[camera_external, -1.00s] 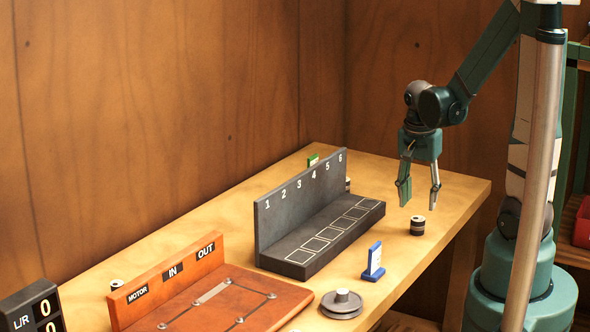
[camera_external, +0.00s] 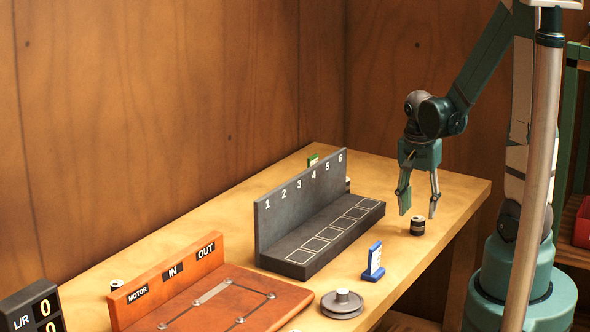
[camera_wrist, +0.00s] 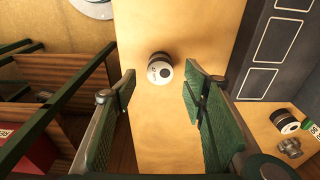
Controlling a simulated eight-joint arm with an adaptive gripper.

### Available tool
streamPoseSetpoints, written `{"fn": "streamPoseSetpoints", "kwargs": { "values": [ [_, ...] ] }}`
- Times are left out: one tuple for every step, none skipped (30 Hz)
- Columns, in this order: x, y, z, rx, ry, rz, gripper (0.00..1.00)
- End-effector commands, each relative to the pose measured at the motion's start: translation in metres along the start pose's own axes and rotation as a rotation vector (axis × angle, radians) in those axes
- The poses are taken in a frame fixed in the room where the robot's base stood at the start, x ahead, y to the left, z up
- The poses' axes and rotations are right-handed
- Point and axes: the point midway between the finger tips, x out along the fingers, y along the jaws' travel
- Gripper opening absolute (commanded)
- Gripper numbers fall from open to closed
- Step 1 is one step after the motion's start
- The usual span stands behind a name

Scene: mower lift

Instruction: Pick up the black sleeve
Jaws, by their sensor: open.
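A small black cylinder with a pale band, which looks like the black sleeve (camera_external: 417,226), stands upright on the table near its right front edge. In the wrist view the sleeve (camera_wrist: 161,68) shows its pale end face with a dark centre, seen between and beyond the fingertips. My gripper (camera_external: 418,207) is open and points down just above the sleeve, one finger to each side. In the wrist view my gripper (camera_wrist: 160,88) is empty, and its green pads are apart from the sleeve.
A dark numbered stand (camera_external: 318,232) with outlined squares is left of the gripper. A blue-and-white sign (camera_external: 373,262) and a grey disc (camera_external: 342,303) stand nearer the front. A second banded cylinder (camera_wrist: 285,121) lies beyond the stand. The table around the sleeve is clear.

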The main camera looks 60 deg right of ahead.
Motion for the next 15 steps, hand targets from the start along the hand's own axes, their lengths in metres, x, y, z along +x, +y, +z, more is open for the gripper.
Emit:
{"fn": "streamPoseSetpoints", "kwargs": {
  "values": [
    [0.003, 0.000, 0.000, 0.000, 0.000, 0.000, 0.43],
    [0.005, 0.000, 0.000, 0.000, 0.000, 0.000, 0.43],
    [0.008, 0.000, 0.000, 0.000, 0.000, 0.000, 0.43],
    [0.011, 0.000, 0.001, 0.000, 0.000, 0.000, 0.43],
    [0.013, 0.000, 0.001, 0.000, 0.000, 0.000, 0.43],
    [0.017, 0.000, 0.001, 0.000, 0.000, 0.000, 0.43],
    [0.020, 0.000, 0.001, 0.000, 0.000, 0.000, 0.43],
    [0.022, 0.000, 0.001, 0.000, 0.000, 0.000, 0.43],
    [0.026, 0.000, 0.002, 0.000, 0.000, 0.000, 0.43],
    [0.029, -0.001, 0.002, 0.000, 0.000, 0.000, 0.43],
    [0.031, -0.001, 0.001, 0.000, 0.000, 0.000, 0.43],
    [0.035, 0.000, 0.002, 0.001, 0.000, 0.000, 0.43],
    [0.037, 0.000, 0.002, 0.001, 0.000, 0.000, 0.43],
    [0.039, 0.000, 0.002, 0.001, 0.000, 0.000, 0.43],
    [0.041, 0.000, 0.001, 0.001, 0.000, 0.000, 0.43]
  ]
}}
